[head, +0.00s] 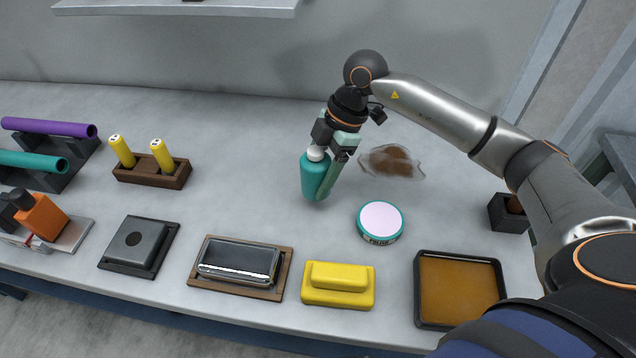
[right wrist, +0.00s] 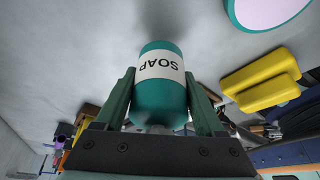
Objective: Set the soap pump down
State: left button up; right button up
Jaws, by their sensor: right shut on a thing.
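The soap pump (head: 312,180) is a teal bottle with a white top. In the right wrist view the soap pump (right wrist: 160,95) shows a white label reading SOAP, upside down in the picture. My right gripper (head: 325,172) is shut on it, with a green finger on each side; the fingers (right wrist: 160,100) also show in the right wrist view. The bottle stands roughly upright, slightly tilted in the head view, over the grey table (head: 240,210). I cannot tell whether its base touches the table. My left gripper is not in view.
A brown smear (head: 392,161) lies right of the bottle. A round tin (head: 380,221) stands in front of it.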

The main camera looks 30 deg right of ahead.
aim_at(318, 186)
jog(key=shift+w+d+f, duration=0.1)
jog(key=shift+d+f, duration=0.05)
jog(key=shift+f, duration=1.5)
jog(key=shift+f, duration=0.2)
jog(key=o, duration=1.5)
jog(key=v, duration=1.2)
jog(key=shift+r, duration=0.25)
